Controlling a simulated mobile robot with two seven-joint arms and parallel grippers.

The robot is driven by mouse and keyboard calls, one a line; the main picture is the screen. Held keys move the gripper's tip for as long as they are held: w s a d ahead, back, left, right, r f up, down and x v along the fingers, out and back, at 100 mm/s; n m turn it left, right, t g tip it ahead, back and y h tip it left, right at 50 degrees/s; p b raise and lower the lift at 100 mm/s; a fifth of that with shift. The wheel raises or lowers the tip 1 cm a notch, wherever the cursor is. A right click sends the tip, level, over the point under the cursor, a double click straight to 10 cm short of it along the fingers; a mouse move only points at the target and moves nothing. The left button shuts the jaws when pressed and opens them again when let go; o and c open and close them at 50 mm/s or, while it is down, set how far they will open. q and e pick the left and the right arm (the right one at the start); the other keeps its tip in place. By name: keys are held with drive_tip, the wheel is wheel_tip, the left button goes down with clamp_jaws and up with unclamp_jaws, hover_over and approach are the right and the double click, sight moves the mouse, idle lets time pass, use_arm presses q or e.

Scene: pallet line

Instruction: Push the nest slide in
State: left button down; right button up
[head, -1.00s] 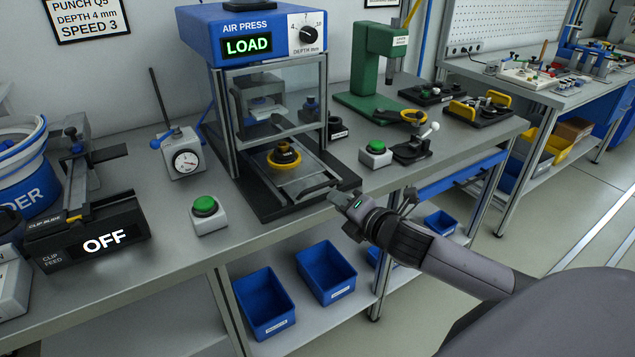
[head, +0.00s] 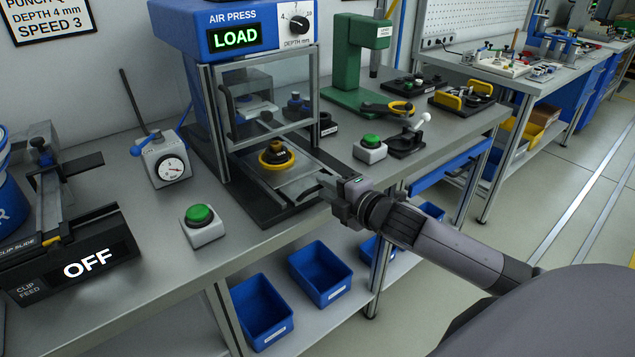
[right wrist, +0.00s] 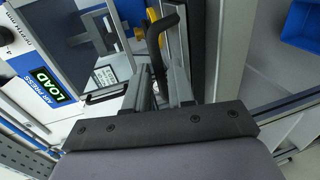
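The nest slide (head: 297,182) sticks out of the front of the blue air press (head: 236,35), whose display reads LOAD. A yellow ring nest (head: 277,156) with a dark and brass part sits on it. My right gripper (head: 322,187) is at the slide's front end, by its black handle. My left gripper is not in view.
A green button box (head: 201,222) stands front left of the press, another (head: 370,148) to its right. A dial gauge stand (head: 163,165) and the clip feed (head: 70,255), reading OFF, are further left. Blue bins (head: 320,272) sit on the shelf below.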

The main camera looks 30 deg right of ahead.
drive_tip(key=shift+x, duration=2)
drive_tip(key=shift+c, duration=0.3)
clamp_jaws()
